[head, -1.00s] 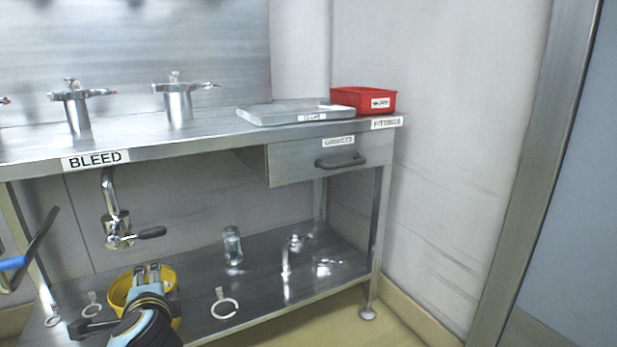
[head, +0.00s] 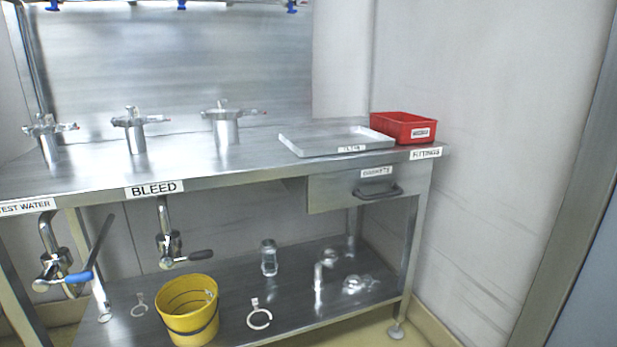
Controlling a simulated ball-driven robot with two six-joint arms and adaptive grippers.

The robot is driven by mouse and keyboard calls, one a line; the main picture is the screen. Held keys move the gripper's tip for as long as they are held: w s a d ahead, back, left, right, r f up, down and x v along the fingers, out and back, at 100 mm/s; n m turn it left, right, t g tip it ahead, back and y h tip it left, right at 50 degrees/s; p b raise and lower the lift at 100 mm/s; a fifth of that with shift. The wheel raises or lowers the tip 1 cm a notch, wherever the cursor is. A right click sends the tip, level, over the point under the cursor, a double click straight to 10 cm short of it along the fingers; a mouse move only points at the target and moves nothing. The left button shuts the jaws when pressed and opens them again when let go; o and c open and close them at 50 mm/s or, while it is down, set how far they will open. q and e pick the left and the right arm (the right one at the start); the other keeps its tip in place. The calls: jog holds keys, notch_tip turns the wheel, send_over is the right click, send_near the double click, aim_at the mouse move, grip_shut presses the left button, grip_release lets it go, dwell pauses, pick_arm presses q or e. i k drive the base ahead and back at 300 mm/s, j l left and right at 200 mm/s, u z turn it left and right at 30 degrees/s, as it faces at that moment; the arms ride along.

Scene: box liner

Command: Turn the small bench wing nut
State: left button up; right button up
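Three small metal vessels stand in a row on the steel bench (head: 270,160): a left one (head: 47,145), a middle one (head: 136,135) and a right one (head: 227,128). Each has fittings and a side arm on its top, and small upright parts show there. They are too small for me to tell which part is a wing nut. Neither of my grippers is in view.
A metal tray (head: 300,148) and a red bin (head: 400,128) sit at the bench's right end. A drawer (head: 335,192) and lever taps (head: 170,245) are below the bench top. The lower shelf holds a yellow bucket (head: 180,325), a jar (head: 269,258) and loose fittings.

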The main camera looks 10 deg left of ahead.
aim_at(68, 127)
jog(key=u, duration=1.65)
jog(key=i+j+z, duration=0.2)
jog(key=i+j, duration=0.25)
jog(key=i+j+z, duration=0.2)
jog(key=i+j, duration=0.15)
jog(key=j, duration=0.2)
